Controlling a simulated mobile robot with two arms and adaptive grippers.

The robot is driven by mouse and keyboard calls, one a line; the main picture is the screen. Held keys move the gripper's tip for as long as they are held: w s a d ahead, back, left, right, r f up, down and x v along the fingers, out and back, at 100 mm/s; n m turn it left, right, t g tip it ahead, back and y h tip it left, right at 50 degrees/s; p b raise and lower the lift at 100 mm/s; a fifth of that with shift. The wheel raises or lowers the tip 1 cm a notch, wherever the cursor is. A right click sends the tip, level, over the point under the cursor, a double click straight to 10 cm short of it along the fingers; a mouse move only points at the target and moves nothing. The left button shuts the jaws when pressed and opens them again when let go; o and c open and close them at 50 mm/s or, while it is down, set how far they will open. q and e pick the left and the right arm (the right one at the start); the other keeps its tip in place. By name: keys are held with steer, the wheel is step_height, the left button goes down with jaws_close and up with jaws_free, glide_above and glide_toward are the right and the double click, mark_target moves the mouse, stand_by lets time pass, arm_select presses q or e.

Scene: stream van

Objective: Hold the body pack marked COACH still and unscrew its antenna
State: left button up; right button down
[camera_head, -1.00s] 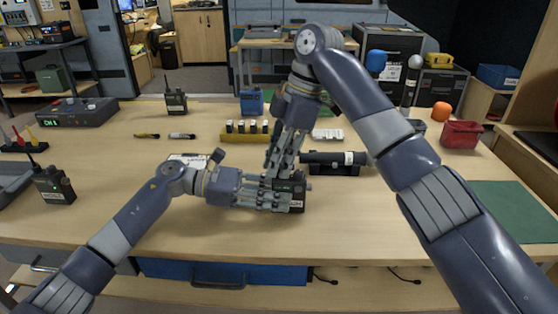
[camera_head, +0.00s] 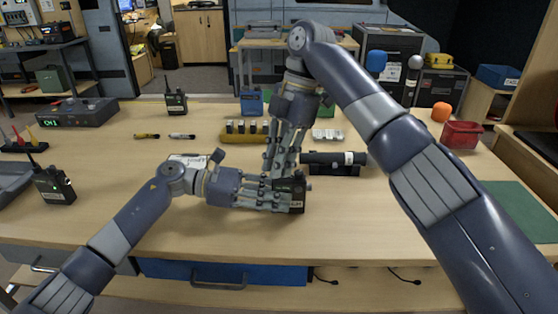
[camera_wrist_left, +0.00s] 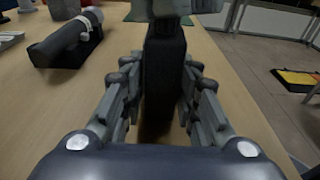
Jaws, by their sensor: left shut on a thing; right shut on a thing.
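A dark body pack (camera_head: 298,192) stands upright near the middle of the table. It carries a small pale label, too small to read. My left gripper (camera_head: 279,194) comes in from the left and is shut on its body. In the left wrist view the pack (camera_wrist_left: 163,75) stands between the two fingers. My right gripper (camera_head: 279,172) points down from above and is shut at the top of the pack, where the antenna would be. Its fingers hide the antenna, so its thread cannot be seen. The right gripper also shows at the top of the left wrist view (camera_wrist_left: 163,10).
Another body pack (camera_head: 54,184) with an antenna stands at the left, and one (camera_head: 175,102) at the back. A black cylinder on a stand (camera_head: 334,161) lies just right of the held pack. A battery rack (camera_head: 240,132) is behind. The front table strip is clear.

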steer(key=shift+a+n+g+h, duration=0.1)
steer(key=shift+n+g+h, duration=0.3)
steer(key=shift+n, duration=1.5)
steer(key=c, duration=1.7)
jaws_free()
steer(key=shift+o, duration=0.2)
steer(key=shift+m, duration=0.5)
steer(key=shift+m+t+y, duration=0.4)
steer(key=shift+m, duration=1.1)
